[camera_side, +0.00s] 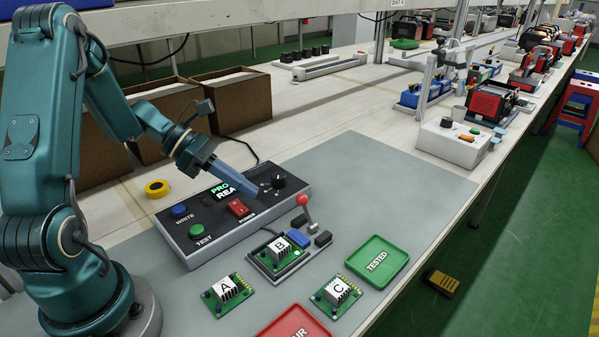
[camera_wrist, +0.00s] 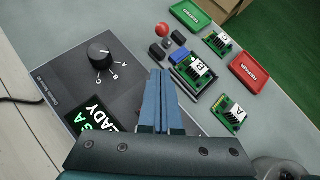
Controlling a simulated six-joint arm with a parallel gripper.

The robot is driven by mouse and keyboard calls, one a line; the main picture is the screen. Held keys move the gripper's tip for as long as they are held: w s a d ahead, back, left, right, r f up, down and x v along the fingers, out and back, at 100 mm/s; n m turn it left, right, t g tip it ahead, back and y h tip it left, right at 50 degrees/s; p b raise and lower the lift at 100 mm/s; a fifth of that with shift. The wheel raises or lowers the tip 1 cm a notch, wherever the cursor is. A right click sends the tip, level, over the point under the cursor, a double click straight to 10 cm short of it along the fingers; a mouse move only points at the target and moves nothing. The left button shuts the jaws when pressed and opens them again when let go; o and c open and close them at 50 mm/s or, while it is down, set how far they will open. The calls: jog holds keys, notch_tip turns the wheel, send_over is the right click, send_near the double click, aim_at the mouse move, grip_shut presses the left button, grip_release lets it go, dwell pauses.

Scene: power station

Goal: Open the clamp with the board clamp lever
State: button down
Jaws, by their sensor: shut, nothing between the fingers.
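The clamp lever has a red ball knob (camera_side: 302,200) on a thin metal rod. In the side view it stands nearly upright, leaning a little left, between black blocks behind board B (camera_side: 283,250). The board sits in a dark clamp fixture with a blue block (camera_side: 299,238) at its back. In the wrist view the knob (camera_wrist: 164,28) is beyond my fingertips and the blue block (camera_wrist: 180,57) is to their right. My gripper (camera_side: 256,195) is shut and empty above the programmer box, left of the knob and apart from it. Its closed fingers (camera_wrist: 161,72) also show in the wrist view.
The programmer box (camera_side: 210,245) carries a black dial (camera_side: 278,181), a red switch and coloured buttons. Boards A (camera_side: 229,293) and C (camera_side: 336,294) lie on the grey mat. The green TESTED tray (camera_side: 377,282) and red REPAIR tray (camera_side: 293,325) are near the front edge.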

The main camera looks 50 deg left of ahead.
aim_at(307, 212)
jog(key=x, duration=0.3)
jog(key=shift+d+f, duration=0.15)
jog(key=shift+d, duration=0.05)
jog(key=shift+w+d, duration=0.7)
jog(key=shift+w, duration=0.1)
jog(key=shift+w+d+r, duration=0.35)
jog(key=shift+w+d, duration=0.2)
jog(key=shift+w, duration=0.05)
